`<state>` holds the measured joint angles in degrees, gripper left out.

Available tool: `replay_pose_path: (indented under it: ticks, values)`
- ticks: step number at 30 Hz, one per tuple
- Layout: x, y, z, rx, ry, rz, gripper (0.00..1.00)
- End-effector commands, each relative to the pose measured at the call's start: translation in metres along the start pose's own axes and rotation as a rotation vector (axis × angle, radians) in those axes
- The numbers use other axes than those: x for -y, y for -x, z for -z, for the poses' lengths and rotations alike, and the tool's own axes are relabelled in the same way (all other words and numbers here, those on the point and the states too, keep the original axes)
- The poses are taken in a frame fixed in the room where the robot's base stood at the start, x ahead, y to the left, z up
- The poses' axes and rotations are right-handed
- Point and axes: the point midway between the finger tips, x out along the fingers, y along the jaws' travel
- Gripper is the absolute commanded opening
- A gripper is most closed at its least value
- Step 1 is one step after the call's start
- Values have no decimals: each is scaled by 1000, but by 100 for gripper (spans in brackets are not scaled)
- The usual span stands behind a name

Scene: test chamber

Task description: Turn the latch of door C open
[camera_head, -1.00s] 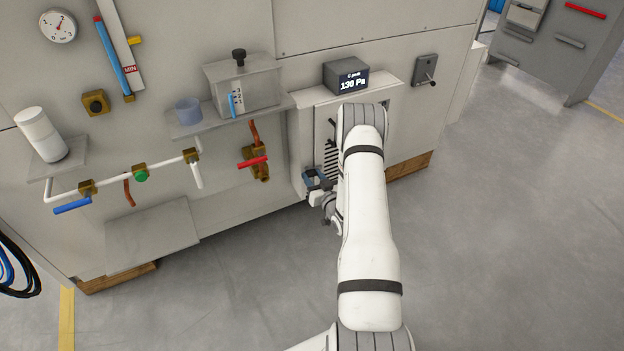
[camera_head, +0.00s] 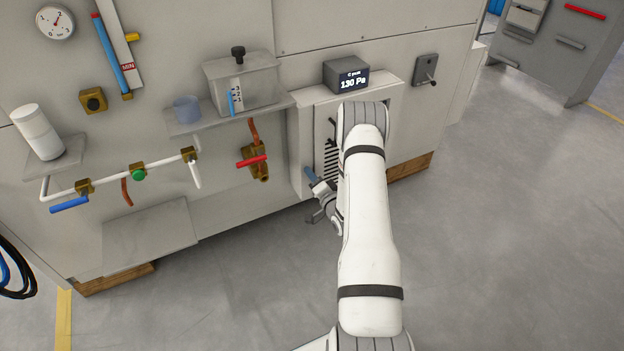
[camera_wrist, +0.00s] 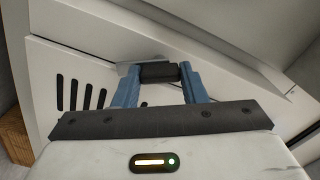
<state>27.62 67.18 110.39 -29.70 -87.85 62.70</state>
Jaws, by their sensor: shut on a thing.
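In the wrist view my gripper (camera_wrist: 160,78) has its two blue fingers closed on a black latch handle (camera_wrist: 158,72), one on each side. A grey metal part (camera_wrist: 128,68) shows just behind the handle. The white door panel (camera_wrist: 85,55) with dark vent slots fills the view behind and looks tilted in the picture. In the head view my gripper (camera_head: 312,176) is at the lower left of the vented door (camera_head: 327,148), partly behind my arm. The latch is not clear there, and no door letter is readable on the panel.
A display box (camera_head: 347,76) reading 130 Pa sits on the ledge above the door. To the left are a red-handled valve (camera_head: 252,161), a shelf with a clear tank (camera_head: 243,88) and piping. A small lever plate (camera_head: 426,71) is at the right. The floor at right is clear.

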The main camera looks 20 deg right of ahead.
Motion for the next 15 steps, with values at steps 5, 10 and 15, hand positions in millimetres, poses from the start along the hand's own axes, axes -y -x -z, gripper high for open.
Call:
replay_pose_path:
  ticks: [5, 10, 15]
  values:
    - [1, -1, 0, 1, -158, 2, 15]
    - [1, -1, 0, 1, -292, 2, 15]
    - [1, -1, 0, 1, -397, 2, 15]
